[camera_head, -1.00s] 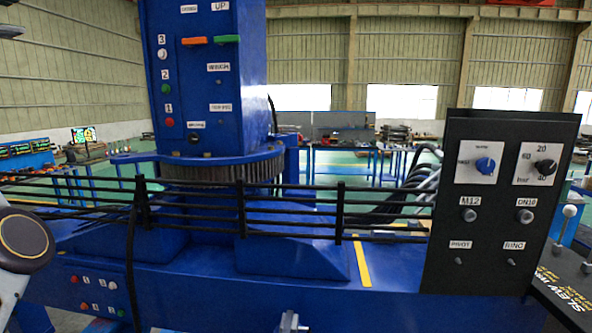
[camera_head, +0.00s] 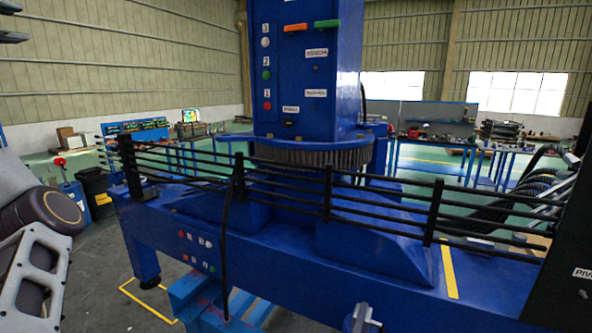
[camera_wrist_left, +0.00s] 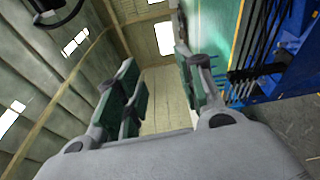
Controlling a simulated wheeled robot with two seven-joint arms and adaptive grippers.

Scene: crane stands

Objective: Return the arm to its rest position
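In the head view my left arm (camera_head: 40,225) comes in at the left edge, bent beside the blue crane stand. Dark fingers of my left gripper (camera_head: 14,22) show at the top left corner, cut off by the edge. In the left wrist view the left gripper (camera_wrist_left: 158,78) has its green-padded fingers spread with nothing between them. It is in the air, apart from the stand. The blue crane column (camera_head: 305,75) stands upright on the long blue base (camera_head: 290,270). My right gripper is not in view.
A black railing (camera_head: 330,195) runs along the base. A dark control panel (camera_head: 565,260) is cut off at the right edge. Bins, including a black one with a yellow label (camera_head: 97,190), stand behind my left arm. Grey floor (camera_head: 110,265) is clear left of the stand.

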